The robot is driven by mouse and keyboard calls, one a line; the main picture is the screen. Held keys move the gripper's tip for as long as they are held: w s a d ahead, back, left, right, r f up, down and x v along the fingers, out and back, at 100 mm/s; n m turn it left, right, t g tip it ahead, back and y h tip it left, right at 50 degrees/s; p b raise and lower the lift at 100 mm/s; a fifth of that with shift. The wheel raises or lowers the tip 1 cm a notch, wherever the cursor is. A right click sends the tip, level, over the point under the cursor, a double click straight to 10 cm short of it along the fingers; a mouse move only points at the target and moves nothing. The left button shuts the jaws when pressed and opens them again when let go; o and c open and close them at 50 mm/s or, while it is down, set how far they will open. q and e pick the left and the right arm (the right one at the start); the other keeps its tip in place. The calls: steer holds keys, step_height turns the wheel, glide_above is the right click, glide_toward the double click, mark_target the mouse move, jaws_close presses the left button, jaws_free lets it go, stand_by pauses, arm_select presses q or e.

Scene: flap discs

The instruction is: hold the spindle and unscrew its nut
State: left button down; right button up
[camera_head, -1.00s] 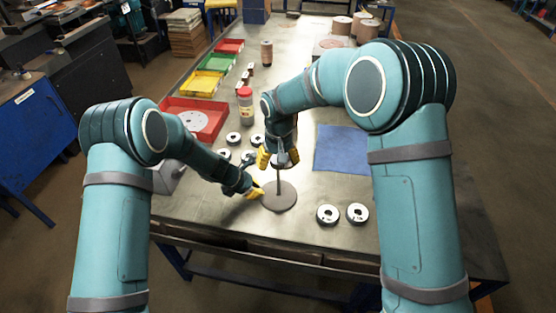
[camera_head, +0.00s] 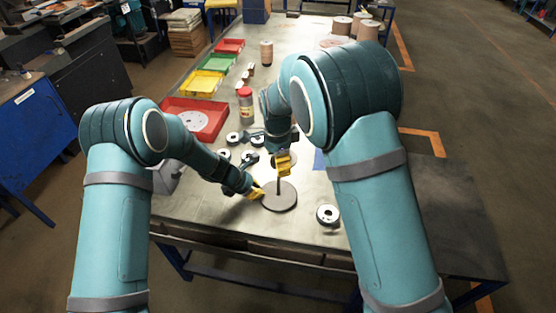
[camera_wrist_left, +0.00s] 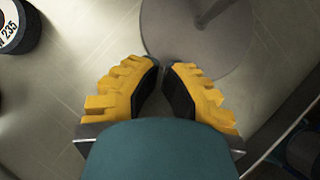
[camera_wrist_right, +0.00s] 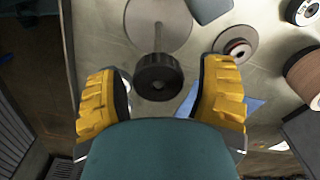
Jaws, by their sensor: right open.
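The spindle is a thin upright rod on a round grey base (camera_head: 280,197) at the near part of the table. Its base also shows in the left wrist view (camera_wrist_left: 225,45). A dark round nut (camera_wrist_right: 158,77) sits on the rod's top in the right wrist view. My right gripper (camera_head: 283,163) is open over the spindle, and the nut shows between its spread fingers without visible contact. My left gripper (camera_head: 261,192) is low beside the rod, over the base's left edge. Its fingertips (camera_wrist_left: 165,68) are close together, with a narrow gap and nothing seen between them.
A flap disc (camera_head: 328,214) lies right of the base. Several more discs (camera_head: 233,138) lie behind it. A red-lidded jar (camera_head: 245,104) and red (camera_head: 205,118), yellow (camera_head: 199,84) and green trays stand further back. A blue cloth (camera_wrist_right: 253,107) is mostly hidden by my right arm.

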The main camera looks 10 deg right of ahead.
steer(key=shift+m, duration=0.8)
steer(key=shift+s, duration=0.1)
